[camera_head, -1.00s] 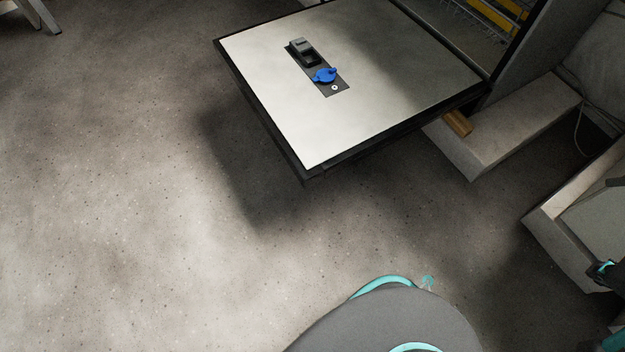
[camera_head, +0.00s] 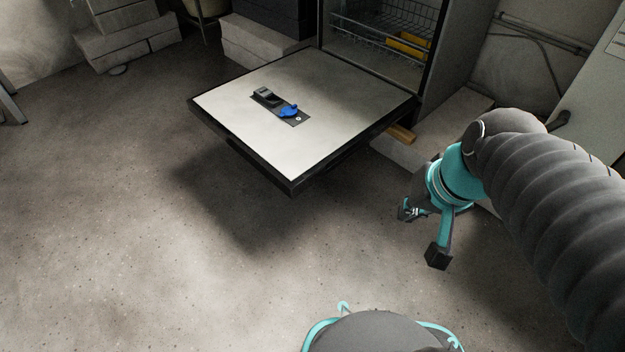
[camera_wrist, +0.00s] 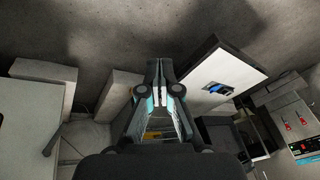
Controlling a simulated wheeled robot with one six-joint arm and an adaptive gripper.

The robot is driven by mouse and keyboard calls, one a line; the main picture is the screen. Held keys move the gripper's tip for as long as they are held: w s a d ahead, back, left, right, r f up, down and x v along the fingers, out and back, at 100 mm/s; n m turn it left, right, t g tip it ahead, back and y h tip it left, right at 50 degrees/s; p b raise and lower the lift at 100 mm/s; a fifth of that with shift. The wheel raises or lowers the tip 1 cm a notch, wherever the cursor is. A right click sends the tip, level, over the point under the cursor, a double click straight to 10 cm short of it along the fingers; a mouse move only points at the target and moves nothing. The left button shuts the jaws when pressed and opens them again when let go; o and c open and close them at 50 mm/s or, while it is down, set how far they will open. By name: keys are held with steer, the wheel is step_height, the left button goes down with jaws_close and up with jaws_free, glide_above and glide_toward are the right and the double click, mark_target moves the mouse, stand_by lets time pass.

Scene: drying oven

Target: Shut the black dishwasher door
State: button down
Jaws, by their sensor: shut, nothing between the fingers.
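The black dishwasher door (camera_head: 250,157) is folded down flat, its pale inner panel facing up. A dark dispenser with a blue cap (camera_head: 288,111) sits in the panel. The dishwasher's open cavity with wire racks (camera_head: 375,40) is behind the door. My gripper (camera_head: 424,232) is right of the door's near corner, in front of it and apart from it. In the wrist view my gripper (camera_wrist: 160,85) has its fingertips together with nothing held, and the door (camera_wrist: 222,72) shows to the right of them.
Pale stone blocks (camera_head: 122,28) lie at the back left, and a low ledge (camera_head: 460,105) with a wooden piece (camera_head: 400,133) is beside the dishwasher. A pale cabinet (camera_head: 590,75) stands at the right. The floor left and front of the door is clear.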

steer(key=w+a+f+m+g+y+p, duration=0.3)
steer(key=w+a+f+m+y, duration=0.6)
steer(key=w+a+m+y, duration=0.3)
steer(key=w+d+f+m+t+h+p, duration=0.1)
steer(key=w+d+f+m+t+h, duration=0.1)
steer(key=w+f+m+t, duration=0.5)
steer(key=w+d+f+m+t+h+p, duration=0.15)
steer(key=w+f+m, duration=0.4)
steer(key=f, duration=0.65)
steer(key=x, duration=0.9)
steer(key=shift+s+r, duration=0.1)
steer(key=shift+r, duration=2.15)
